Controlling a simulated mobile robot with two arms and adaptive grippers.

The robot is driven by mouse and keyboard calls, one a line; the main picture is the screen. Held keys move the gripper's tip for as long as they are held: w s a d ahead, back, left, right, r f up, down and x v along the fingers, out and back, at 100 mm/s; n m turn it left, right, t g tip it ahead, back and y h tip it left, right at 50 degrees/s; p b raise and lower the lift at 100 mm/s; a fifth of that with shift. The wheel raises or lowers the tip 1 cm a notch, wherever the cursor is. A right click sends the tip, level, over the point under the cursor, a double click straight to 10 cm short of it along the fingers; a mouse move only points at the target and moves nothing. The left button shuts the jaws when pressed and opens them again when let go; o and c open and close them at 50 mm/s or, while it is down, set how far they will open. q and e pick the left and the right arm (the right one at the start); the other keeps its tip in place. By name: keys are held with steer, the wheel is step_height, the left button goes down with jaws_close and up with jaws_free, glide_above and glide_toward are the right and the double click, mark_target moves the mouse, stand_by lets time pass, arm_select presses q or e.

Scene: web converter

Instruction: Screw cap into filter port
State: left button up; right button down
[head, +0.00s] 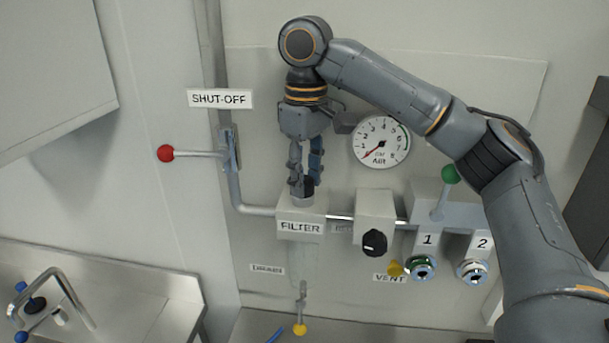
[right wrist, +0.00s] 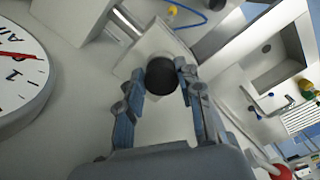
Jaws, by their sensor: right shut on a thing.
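The black cap (head: 307,186) is at the top of the filter housing (head: 302,227), directly over its port. My right gripper (head: 304,184) points straight down above the filter and is shut on the cap. In the right wrist view the round cap (right wrist: 161,76) lies between the two blue-grey fingertips (right wrist: 161,86), in front of the pale filter block (right wrist: 150,45). A short light collar shows below the cap in the head view. I cannot tell how deep the cap sits in the port. My left gripper is not in view.
A pressure gauge (head: 381,141) is close right of my gripper. The red-knobbed shut-off lever (head: 192,154) is at the left. A regulator with a black knob (head: 374,242), a green-knobbed lever (head: 447,190) and two numbered outlets are at the right. A yellow-knobbed drain lever (head: 301,312) hangs below.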

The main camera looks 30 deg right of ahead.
steer(key=m, duration=0.3)
steer(key=shift+s+a+f+m, duration=0.1)
steer(key=shift+a+f+m, duration=0.15)
steer(key=shift+a+m, duration=0.05)
steer(key=c, duration=1.2)
jaws_free()
steer(key=shift+o, duration=1.1)
steer(key=shift+s+r, duration=0.1)
steer(key=shift+s, duration=0.05)
steer(key=shift+d+n, duration=0.15)
steer(key=shift+n, duration=0.85)
steer(key=shift+d+n, duration=0.1)
steer(key=shift+n, duration=0.9)
steer(key=shift+w+d+n, duration=0.1)
steer(key=shift+w+n, duration=0.05)
steer(key=shift+n, duration=0.85)
steer(key=shift+w+d+n, duration=0.1)
steer(key=shift+n, duration=0.9)
steer(key=n, duration=0.4)
steer(key=shift+w, duration=0.1)
